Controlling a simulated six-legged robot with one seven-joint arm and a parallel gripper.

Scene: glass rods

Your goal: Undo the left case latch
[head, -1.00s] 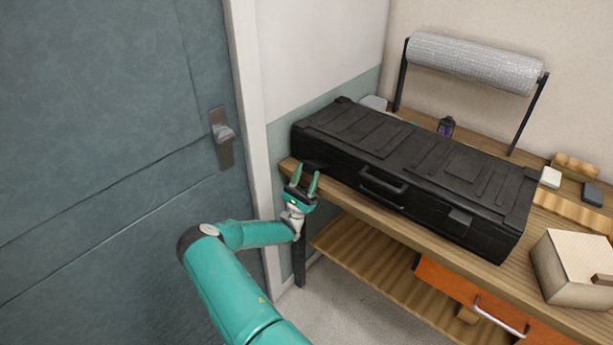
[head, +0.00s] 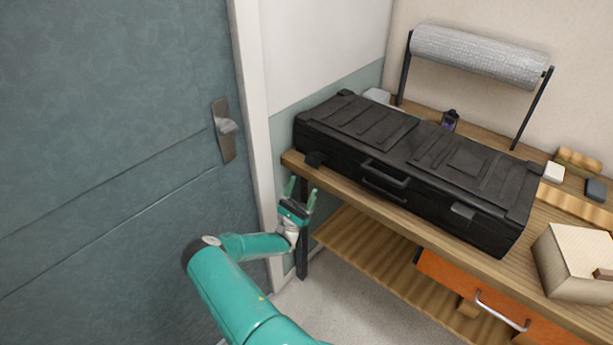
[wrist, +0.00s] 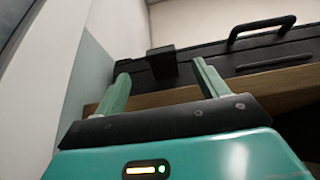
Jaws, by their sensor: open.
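The long black case (head: 400,160) lies shut on the wooden workbench (head: 370,206). Its left latch (head: 314,159) is a small black block jutting out from the front face near the left end. The right latch (head: 463,211) looks flatter against the front. My gripper (head: 301,189) is open and empty, below and in front of the left latch, apart from it. In the wrist view the left latch (wrist: 162,63) shows between and beyond the two green fingers (wrist: 161,78), with the case handle (wrist: 262,30) to the right.
A teal door with a metal handle (head: 225,130) and a white frame stand close on the left. A silver roll (head: 478,56) on a black stand is behind the case. A pale wooden box (head: 572,262) is at the bench's right. An orange drawer (head: 475,295) hangs below.

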